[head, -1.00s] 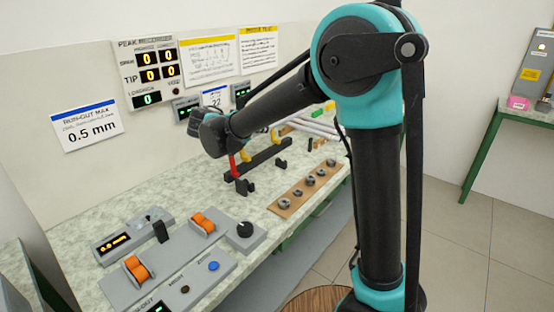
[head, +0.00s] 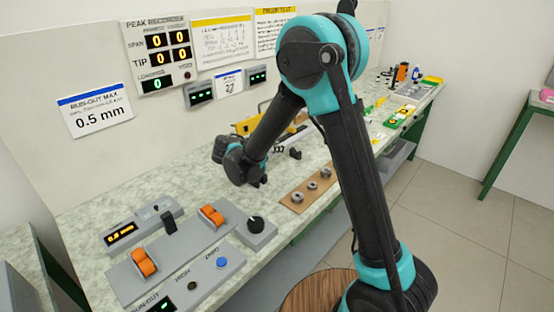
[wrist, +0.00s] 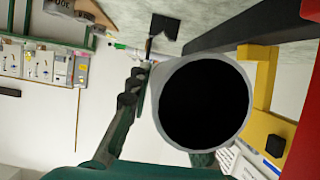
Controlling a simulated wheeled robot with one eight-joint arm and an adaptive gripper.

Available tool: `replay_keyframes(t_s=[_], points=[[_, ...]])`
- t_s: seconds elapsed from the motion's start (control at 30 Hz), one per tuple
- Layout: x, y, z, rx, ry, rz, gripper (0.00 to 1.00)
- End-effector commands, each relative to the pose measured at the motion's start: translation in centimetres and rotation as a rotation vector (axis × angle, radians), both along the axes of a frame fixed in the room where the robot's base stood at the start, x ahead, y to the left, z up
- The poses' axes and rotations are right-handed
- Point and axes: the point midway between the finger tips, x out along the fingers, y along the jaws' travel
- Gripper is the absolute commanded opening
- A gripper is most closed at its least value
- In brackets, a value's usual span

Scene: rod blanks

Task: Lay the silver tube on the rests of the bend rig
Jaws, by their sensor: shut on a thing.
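In the wrist view, a pale silver-grey tube (wrist: 157,88) points its dark hollow end at the camera. My gripper (wrist: 165,112) is shut on this tube; one dark finger shows at its left, the other is mostly hidden behind it. In the head view, my gripper (head: 258,180) is low over the bench and largely hidden by its own wrist. The bend rig shows a yellow part (head: 272,121) behind my arm, and yellow (wrist: 262,88) and red parts beside the tube in the wrist view. I cannot tell whether the tube touches the rests.
A wooden strip with several metal rings (head: 311,186) lies at the front bench edge, right of my gripper. A grey fixture with orange rollers (head: 143,262) and a black knob (head: 256,223) stand at the left. Display panels (head: 156,52) line the wall behind.

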Motion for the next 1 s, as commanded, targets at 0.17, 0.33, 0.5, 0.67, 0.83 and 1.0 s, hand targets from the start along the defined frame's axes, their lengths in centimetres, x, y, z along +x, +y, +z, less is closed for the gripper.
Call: replay_keyframes(t_s=[0.17,0.33,0.5,0.67,0.83,1.0], points=[[0.0,0.0,-1.5,0.0,0.0,0.0,0.0],[0.0,0.0,-2.8,0.0,0.0,0.0,0.0],[0.0,0.0,-5.0,0.0,0.0,0.0,0.0],[0.0,0.0,-5.4,0.0,0.0,0.001,0.0],[0.0,0.0,-5.4,0.0,0.0,0.0,0.0],[0.0,0.0,-5.4,0.0,0.0,0.0,0.39]])
